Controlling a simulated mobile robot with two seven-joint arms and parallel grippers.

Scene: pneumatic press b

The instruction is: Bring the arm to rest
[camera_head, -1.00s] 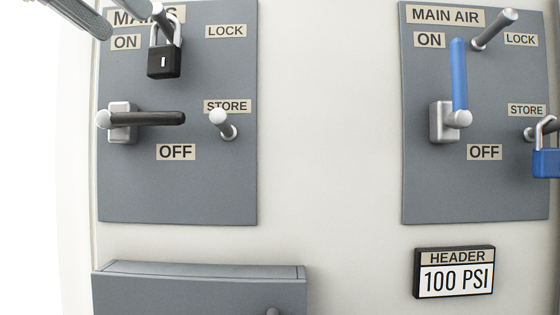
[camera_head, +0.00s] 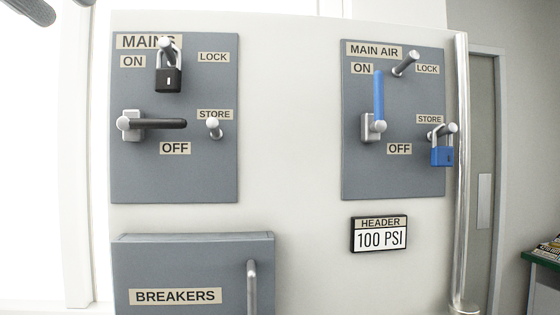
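My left gripper (camera_head: 56,8) shows only in part at the top left corner, with two dark fingers apart and nothing between them. It is clear of the panels. My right gripper is not in view. The black padlock (camera_head: 168,81) hangs on the upper peg of the MAINS panel (camera_head: 200,185), away from the gripper. The black MAINS handle (camera_head: 160,124) lies level, pointing right. The blue MAIN AIR handle (camera_head: 379,95) stands upright beside ON. The blue padlock (camera_head: 442,157) hangs on the STORE peg of the MAIN AIR panel (camera_head: 400,185).
A BREAKERS box (camera_head: 195,260) with a vertical bar handle (camera_head: 252,285) stands out below the MAINS panel. A HEADER gauge (camera_head: 380,235) reads 100 PSI. A metal pipe (camera_head: 463,180) runs down the cabinet's right edge. A green-topped table (camera_head: 545,262) is at far right.

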